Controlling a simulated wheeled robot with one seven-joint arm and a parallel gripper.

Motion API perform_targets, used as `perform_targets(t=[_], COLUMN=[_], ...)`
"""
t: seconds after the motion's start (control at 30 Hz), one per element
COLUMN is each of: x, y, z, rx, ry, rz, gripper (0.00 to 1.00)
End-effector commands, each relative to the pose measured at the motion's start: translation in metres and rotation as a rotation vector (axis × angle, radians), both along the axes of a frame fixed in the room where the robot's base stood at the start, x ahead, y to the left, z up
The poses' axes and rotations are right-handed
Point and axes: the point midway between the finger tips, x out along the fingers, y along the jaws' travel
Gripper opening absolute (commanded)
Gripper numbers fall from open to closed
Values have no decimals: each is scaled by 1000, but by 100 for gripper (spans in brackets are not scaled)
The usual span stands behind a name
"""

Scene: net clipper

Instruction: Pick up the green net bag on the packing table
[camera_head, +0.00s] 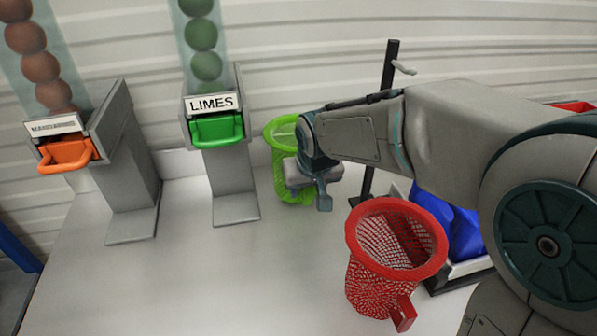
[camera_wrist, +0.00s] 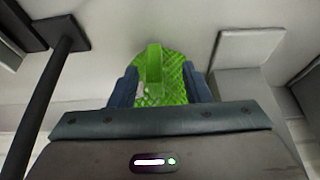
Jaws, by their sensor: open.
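The green net bag (camera_head: 281,135) stands upright on the packing table (camera_head: 190,283), its round rim at the top, behind my gripper in the head view. My gripper (camera_head: 318,203) is in front of the bag and hides part of its right side. I cannot tell whether the fingers touch the bag.
A red net bag (camera_head: 362,287) stands at the front right. Behind it are a dark upright post (camera_head: 384,110) and a tray with blue items (camera_head: 463,230). A limes dispenser (camera_head: 216,131) and a mandarins dispenser (camera_head: 67,153) stand left. The table's front middle is clear.

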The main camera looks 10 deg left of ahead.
Motion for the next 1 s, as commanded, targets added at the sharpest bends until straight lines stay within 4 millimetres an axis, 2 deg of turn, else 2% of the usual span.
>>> perform_targets(t=[0.4,0.7,0.87,1.0], x=[17,19,19,19], y=[1,1,1,1], z=[-46,-50,-50,-50], rx=[-2,-1,-1,0], ry=[1,0,0,0], rz=[3,2,2,2], gripper=[44,44,0,0])
